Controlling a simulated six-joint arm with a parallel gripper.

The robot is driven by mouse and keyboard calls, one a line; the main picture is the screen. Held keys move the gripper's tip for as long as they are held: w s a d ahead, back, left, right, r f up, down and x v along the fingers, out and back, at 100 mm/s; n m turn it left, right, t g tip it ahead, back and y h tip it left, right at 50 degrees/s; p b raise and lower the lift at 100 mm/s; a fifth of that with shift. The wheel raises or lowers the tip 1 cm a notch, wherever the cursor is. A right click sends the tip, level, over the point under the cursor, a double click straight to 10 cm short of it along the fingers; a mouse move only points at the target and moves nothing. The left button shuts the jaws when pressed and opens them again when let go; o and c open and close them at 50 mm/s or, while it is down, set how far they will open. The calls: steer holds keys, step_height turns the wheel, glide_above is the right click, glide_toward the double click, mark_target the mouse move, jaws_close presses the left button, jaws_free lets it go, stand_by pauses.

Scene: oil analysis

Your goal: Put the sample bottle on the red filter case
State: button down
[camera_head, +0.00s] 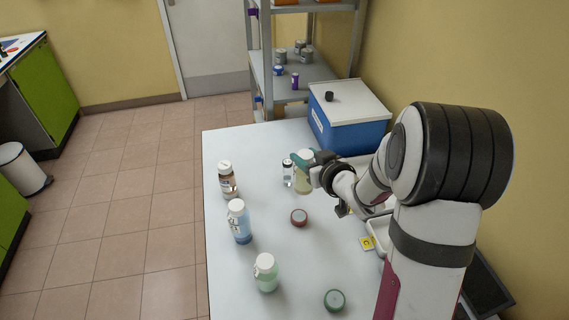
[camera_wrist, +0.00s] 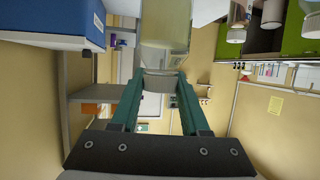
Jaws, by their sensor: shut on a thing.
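The sample bottle (camera_head: 303,182), clear with pale yellow contents and a white cap, is upright in my gripper (camera_head: 313,161) toward the back of the white table. In the wrist view my gripper's teal fingers (camera_wrist: 160,84) are shut on its cap, and the yellowish body (camera_wrist: 165,35) runs out of the top of the picture. I cannot tell whether its base touches the table. The red filter case (camera_head: 299,217), a small round dark-red disc, lies on the table in front of the bottle, apart from it, with its top bare.
A small vial (camera_head: 288,172) stands just left of the held bottle. Brown (camera_head: 228,182), blue (camera_head: 240,224) and green (camera_head: 266,275) bottles line the left side. A green round case (camera_head: 335,300) lies in front. A blue box (camera_head: 348,134) stands behind. A yellow label (camera_head: 366,243) lies right.

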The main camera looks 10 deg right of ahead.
steer(key=s+d+r+n+y, duration=0.2)
steer(key=s+d+r, duration=0.1)
steer(key=s+d, duration=0.25)
steer(key=n+g+y, duration=0.1)
glide_above(298, 188)
steer(key=s, duration=0.1)
steer(key=f, duration=0.6)
steer(key=shift+s+d+f, duration=0.15)
steer(key=shift+d+f, duration=0.2)
steer(key=shift+f, duration=0.05)
step_height(298, 188, down, 3)
steer(key=shift+f, duration=0.55)
steer(key=shift+f, duration=0.15)
steer(key=shift+c, duration=2)
jaws_free()
